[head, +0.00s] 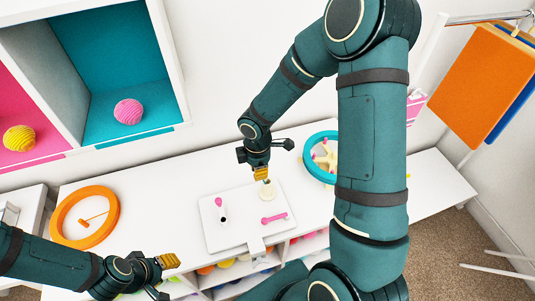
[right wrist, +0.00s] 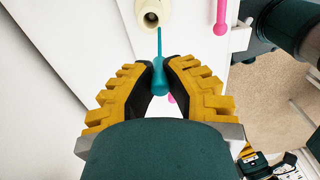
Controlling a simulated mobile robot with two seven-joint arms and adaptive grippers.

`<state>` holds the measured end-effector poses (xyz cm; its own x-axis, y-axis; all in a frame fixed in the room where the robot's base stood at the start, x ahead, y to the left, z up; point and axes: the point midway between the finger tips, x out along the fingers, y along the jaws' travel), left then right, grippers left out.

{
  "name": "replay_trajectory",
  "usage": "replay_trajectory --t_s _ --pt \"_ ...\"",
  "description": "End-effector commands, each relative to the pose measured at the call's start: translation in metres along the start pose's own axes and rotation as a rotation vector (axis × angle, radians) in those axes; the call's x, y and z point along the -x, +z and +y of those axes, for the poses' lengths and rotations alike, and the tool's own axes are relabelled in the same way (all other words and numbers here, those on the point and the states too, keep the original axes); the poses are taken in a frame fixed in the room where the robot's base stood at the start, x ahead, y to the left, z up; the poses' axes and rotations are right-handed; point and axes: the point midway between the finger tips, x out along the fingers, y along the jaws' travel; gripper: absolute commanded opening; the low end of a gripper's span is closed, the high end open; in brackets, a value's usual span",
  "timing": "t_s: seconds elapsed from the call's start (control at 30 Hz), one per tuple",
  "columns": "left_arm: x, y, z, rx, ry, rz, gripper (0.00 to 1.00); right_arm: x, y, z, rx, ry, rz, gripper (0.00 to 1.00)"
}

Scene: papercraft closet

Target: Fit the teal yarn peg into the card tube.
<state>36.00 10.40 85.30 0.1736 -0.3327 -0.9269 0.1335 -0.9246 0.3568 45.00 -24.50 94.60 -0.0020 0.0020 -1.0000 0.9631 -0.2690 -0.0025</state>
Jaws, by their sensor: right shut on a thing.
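My right gripper (right wrist: 158,82) is shut on the teal yarn peg (right wrist: 160,80), with a thick end between the fingers and a thin shaft pointing up the right wrist view. The cream card tube (right wrist: 152,14) is just past the shaft's tip, its round dark opening showing. The tip overlaps the tube's near rim in the picture; I cannot tell whether they touch. In the head view my right gripper (head: 262,173) is right above the tube (head: 267,189), which stands on a white board (head: 236,235). The peg is not clear there. My left gripper (head: 170,277) is open and empty at lower left.
A pink peg (head: 274,218) lies on the board, near a small dark-topped piece (head: 223,212). An orange ring (head: 62,222) lies left on the white table, a teal ring (head: 312,142) right. A cubby shelf with yarn balls (head: 128,111) is behind.

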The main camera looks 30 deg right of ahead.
Motion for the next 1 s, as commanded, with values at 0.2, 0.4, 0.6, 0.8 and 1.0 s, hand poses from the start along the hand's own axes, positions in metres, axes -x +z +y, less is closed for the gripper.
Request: replay_trajectory --t_s 0.2,0.4,0.6,0.8,1.0 --pt "0.023 -0.006 0.008 0.003 0.001 0.009 0.47 0.017 0.019 0.004 0.356 0.0 -0.001 0.0" --pt "0.03 -0.008 0.011 0.004 0.002 0.014 0.47 0.021 0.028 0.006 0.541 0.001 -0.002 0.0" --pt "0.03 -0.009 0.011 0.005 0.002 0.014 0.47 0.021 0.029 0.006 0.583 0.0 -0.002 0.0" --pt "0.03 -0.009 0.011 0.005 0.002 0.014 0.47 0.021 0.029 0.006 0.582 0.0 -0.002 0.0" --pt "0.028 -0.008 0.01 0.005 0.001 0.014 0.47 0.018 0.029 0.006 0.575 0.0 -0.002 0.0"
